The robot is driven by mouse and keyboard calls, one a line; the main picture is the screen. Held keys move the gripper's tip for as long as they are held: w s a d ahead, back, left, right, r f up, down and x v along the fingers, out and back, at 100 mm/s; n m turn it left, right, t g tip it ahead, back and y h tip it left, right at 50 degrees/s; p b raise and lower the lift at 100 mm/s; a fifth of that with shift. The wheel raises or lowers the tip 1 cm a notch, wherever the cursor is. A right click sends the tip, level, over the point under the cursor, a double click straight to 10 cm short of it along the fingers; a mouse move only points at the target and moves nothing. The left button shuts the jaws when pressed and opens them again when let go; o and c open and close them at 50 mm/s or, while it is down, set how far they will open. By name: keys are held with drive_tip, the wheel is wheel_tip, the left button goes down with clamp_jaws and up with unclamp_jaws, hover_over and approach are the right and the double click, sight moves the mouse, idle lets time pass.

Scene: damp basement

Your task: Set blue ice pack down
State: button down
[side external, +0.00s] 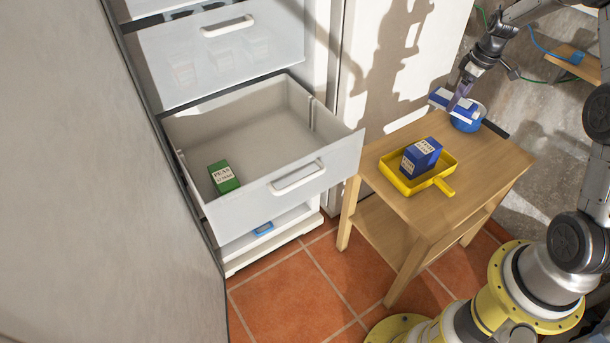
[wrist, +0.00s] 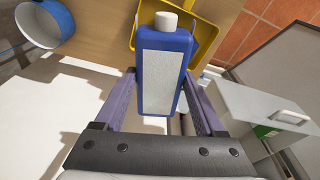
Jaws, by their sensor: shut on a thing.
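The blue ice pack (wrist: 149,98) is a flat blue bottle shape with a white cap and a pale label. In the wrist view it sits between the two fingers of my gripper (wrist: 160,76), which is shut on it. In the side view my gripper (side external: 461,99) holds the ice pack (side external: 439,98) at the back of the wooden side table (side external: 497,159), close to the blue pan. The pack appears raised above the tabletop, but the exact gap is hard to tell.
A yellow pan (side external: 446,188) holding a blue box (side external: 421,156) stands on the table, near the blue pan (side external: 466,125). A freezer drawer (side external: 300,185) is pulled out at left, with a green peas box (side external: 223,177) inside and much bare floor. A blue item (side external: 264,228) lies below.

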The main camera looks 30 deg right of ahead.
drive_tip(key=w+a+n, duration=0.4)
drive_tip(key=w+a, duration=1.1)
drive_tip(key=a, duration=0.1)
drive_tip(key=w+a+n, duration=0.1)
drive_tip(key=w+a, duration=0.2)
drive_tip(key=a, duration=0.6)
drive_tip(key=w+a+n, duration=0.1)
drive_tip(key=w+a, duration=0.1)
drive_tip(key=a, duration=0.6)
drive_tip(key=shift+g+y, duration=0.3)
drive_tip(key=shift+y, duration=0.1)
drive_tip(key=f, duration=1.7)
drive_tip(key=shift+w+a+f, duration=0.15)
drive_tip(key=shift+w+a, duration=0.05)
drive_tip(key=shift+a, duration=0.2)
drive_tip(key=shift+f, duration=2)
drive_tip(key=shift+f, duration=0.1)
